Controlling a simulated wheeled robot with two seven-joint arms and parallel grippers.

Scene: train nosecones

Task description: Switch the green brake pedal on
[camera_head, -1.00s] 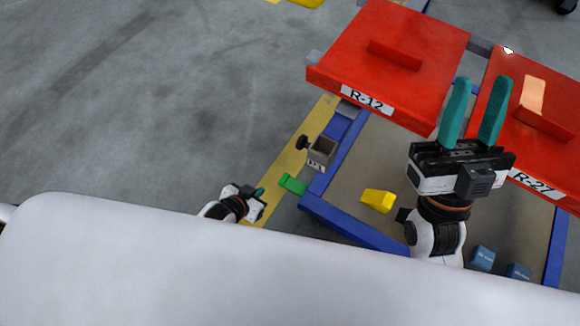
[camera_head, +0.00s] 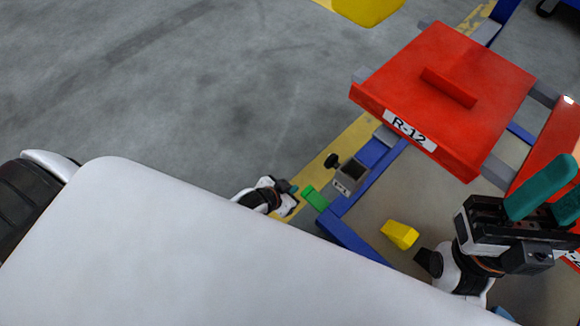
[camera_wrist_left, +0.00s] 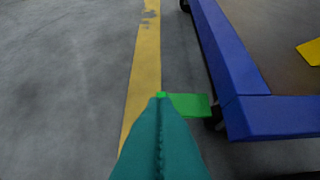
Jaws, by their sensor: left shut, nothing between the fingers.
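The green brake pedal (camera_head: 316,198) sticks out from the lower left corner of the blue cart frame, low above the floor. In the left wrist view the pedal (camera_wrist_left: 190,105) extends leftward from the frame. My left gripper (camera_head: 293,188) is shut and empty, just left of the pedal. In the wrist view its teal fingertips (camera_wrist_left: 160,97) overlap the pedal's left end; I cannot tell whether they touch it. My right gripper (camera_head: 558,200) is open with two teal fingers apart, above the cart at the right.
The blue cart frame (camera_head: 352,241) carries a red R-12 nosecone (camera_head: 450,80) and another red part (camera_head: 555,148). A black knob (camera_head: 331,160) and a grey box (camera_head: 352,174) stand near the pedal. A yellow block (camera_head: 399,234) lies on the cart. Grey floor at left is clear.

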